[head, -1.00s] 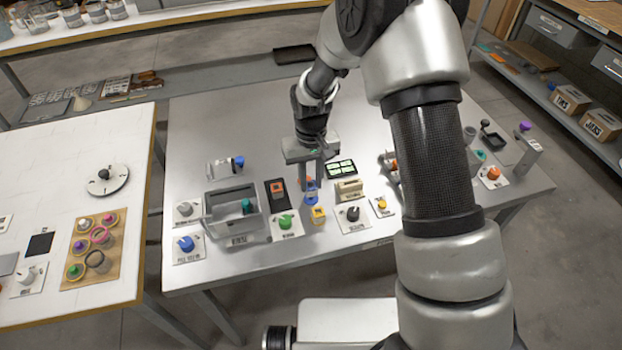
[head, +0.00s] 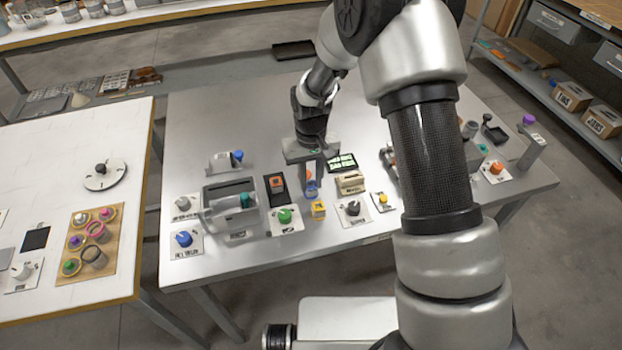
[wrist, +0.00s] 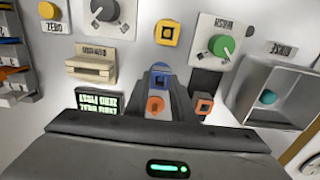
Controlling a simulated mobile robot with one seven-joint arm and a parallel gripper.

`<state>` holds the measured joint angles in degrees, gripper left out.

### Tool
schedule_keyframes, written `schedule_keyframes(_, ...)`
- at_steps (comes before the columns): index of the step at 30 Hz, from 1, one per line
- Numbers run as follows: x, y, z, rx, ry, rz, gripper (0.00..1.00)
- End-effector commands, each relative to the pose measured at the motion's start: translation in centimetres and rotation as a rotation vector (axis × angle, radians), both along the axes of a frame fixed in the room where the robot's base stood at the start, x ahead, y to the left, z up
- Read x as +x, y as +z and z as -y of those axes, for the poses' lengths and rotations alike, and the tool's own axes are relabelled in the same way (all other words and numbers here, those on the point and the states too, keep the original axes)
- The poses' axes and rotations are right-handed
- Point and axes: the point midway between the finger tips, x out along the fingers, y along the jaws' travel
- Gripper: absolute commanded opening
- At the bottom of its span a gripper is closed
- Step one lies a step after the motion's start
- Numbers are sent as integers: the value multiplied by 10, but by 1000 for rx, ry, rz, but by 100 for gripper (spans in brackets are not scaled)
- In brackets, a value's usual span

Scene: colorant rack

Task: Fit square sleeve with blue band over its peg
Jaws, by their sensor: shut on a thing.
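My gripper (head: 312,178) points down over the middle of the grey metal table. It is shut on the square sleeve with the blue band (wrist: 160,77), which sits between the fingertips in the wrist view. The sleeve also shows as a small blue piece (head: 312,189) below the fingers in the head view. An orange piece (wrist: 155,106) shows between the fingers, nearer the wrist camera. I cannot make out the sleeve's peg, nor tell whether the sleeve touches anything below.
A yellow square piece (head: 318,210) stands just in front of the sleeve. A dark block with an orange square piece (head: 277,183) and a grey bin (head: 230,207) are to the left. A cream slotted block (head: 350,183) and a green-lit display (head: 342,162) are close on the right.

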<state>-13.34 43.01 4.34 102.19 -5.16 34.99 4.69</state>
Motion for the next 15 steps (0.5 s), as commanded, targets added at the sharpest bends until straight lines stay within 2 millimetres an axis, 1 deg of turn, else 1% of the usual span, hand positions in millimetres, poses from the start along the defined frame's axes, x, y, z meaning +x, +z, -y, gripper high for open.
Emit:
schedule_keyframes(1,0,-2,0,0,0,0,2)
schedule_keyframes(5,0,-1,0,0,0,0,2)
schedule_keyframes(6,0,-1,0,0,0,0,26)
schedule_keyframes(8,0,-1,0,0,0,0,36)
schedule_keyframes(9,0,-1,0,0,0,1,43)
schedule_keyframes(10,0,-1,0,0,0,1,44)
schedule_keyframes(15,0,-1,0,0,0,1,44)
